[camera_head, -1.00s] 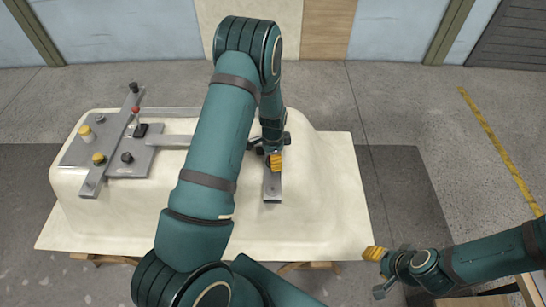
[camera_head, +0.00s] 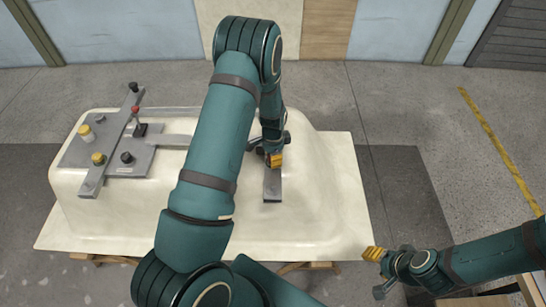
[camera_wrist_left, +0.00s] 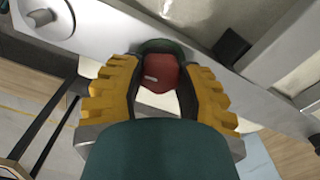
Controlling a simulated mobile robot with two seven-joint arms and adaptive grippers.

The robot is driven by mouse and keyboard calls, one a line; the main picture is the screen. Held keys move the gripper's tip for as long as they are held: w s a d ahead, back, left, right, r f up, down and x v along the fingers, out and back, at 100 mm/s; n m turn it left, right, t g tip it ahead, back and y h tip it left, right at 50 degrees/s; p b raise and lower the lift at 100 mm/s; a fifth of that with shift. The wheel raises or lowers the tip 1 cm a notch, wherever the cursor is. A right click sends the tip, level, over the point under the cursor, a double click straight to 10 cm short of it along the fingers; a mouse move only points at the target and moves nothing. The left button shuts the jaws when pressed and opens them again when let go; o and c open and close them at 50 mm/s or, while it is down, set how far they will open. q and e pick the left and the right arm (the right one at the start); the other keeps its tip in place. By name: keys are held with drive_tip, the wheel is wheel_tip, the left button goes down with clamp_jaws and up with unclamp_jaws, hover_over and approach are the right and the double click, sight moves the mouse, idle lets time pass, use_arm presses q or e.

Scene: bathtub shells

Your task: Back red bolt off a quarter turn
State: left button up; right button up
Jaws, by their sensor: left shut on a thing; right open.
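In the left wrist view the red bolt (camera_wrist_left: 162,75) has a rounded red head with a small pale mark on it. It sits between the yellow fingers of my left gripper (camera_wrist_left: 162,88), which is shut on it. In the head view my left gripper (camera_head: 275,159) is over the grey bar (camera_head: 272,187) at the right part of the cream tub shell (camera_head: 320,190). The bolt is hidden there behind the gripper and arm. My right gripper (camera_head: 374,272) is open and empty, off the shell's front right corner.
A grey plate fixture (camera_head: 90,150) with a crossing bar, yellow knobs (camera_head: 98,158), black knobs (camera_head: 127,157) and a red-tipped lever (camera_head: 135,109) sits on the shell's left part. My left arm covers the shell's middle. The floor right of the shell is clear.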

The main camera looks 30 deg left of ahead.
use_arm(q)
drive_tip(key=n+b, duration=0.1)
drive_tip(key=n, duration=0.3)
drive_tip(key=n+b, duration=0.1)
drive_tip(key=n, duration=0.3)
drive_tip(key=shift+n, duration=0.3)
drive_tip(key=n, duration=0.3)
drive_tip(key=shift+n, duration=0.3)
drive_tip(key=n, duration=0.4)
drive_tip(key=shift+n, duration=0.4)
drive_tip(key=o, duration=1.2)
drive_tip(key=shift+r, duration=0.1)
